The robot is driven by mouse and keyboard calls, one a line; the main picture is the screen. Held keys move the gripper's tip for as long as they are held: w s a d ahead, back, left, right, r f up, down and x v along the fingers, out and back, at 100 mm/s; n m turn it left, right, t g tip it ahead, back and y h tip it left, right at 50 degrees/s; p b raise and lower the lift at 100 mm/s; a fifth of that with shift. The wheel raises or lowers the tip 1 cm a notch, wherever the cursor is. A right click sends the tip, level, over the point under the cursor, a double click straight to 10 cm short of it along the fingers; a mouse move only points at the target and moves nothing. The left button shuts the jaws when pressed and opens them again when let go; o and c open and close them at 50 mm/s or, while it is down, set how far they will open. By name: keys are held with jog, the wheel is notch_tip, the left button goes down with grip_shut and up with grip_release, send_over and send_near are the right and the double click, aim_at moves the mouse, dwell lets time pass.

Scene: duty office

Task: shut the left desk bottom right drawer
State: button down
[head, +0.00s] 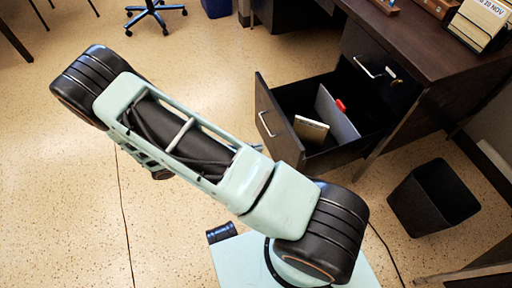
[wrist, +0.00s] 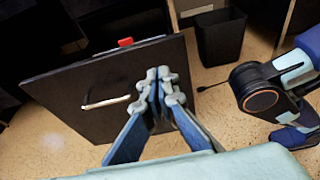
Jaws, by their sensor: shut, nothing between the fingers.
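The bottom drawer (head: 277,121) of the desk stands pulled well out, with a dark front panel and a light bar handle (head: 265,124). Inside it are a tan block-like item (head: 311,130), a grey divider or folder (head: 335,117) and a small red item (head: 340,105). In the wrist view the drawer front (wrist: 62,90) fills the left, with its handle (wrist: 106,102) left of my gripper (wrist: 161,76). My gripper is shut and empty, its tips over the right part of the panel. I cannot tell whether they touch it. The head view hides my gripper behind my arm.
The dark desk (head: 440,45) rises behind the drawer, with a closed upper drawer and handle (head: 370,69). A black waste bin (head: 433,198) stands right of the drawer. A wheeled chair base (head: 155,15) is at the top left. Speckled floor (head: 60,190) lies free at left.

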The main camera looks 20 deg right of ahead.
aim_at(293, 140)
jog(key=x, duration=0.3)
jog(key=b+x, duration=0.1)
jog(key=x, duration=0.2)
jog(key=r+b+x, duration=0.1)
jog(key=x, duration=0.3)
jog(key=shift+d, duration=0.5)
jog(key=shift+d, duration=0.15)
